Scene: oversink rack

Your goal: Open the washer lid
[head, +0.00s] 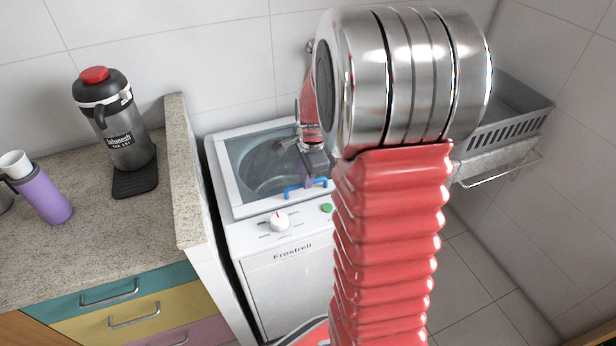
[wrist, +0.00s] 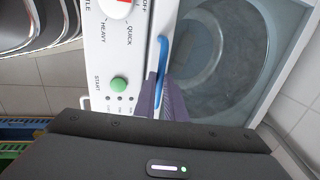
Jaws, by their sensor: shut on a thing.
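The white washer (head: 290,290) stands right of the counter. Its lid (head: 245,150) has a see-through grey window with the drum showing beneath, and it looks flat and closed. A blue handle (head: 293,190) sits at the lid's front edge; it also shows in the wrist view (wrist: 163,55). My gripper (head: 306,181) is at the right part of this handle. Its purple fingers, also in the wrist view (wrist: 164,98), are shut on the handle. My arm hides the lid's right side in the head view.
The washer panel has a white knob (head: 279,221) and a green button (head: 327,208). A granite counter (head: 90,215) at left bears a coffee pot (head: 122,135) and a purple bottle (head: 45,197). A grey rack (head: 510,110) is on the right wall.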

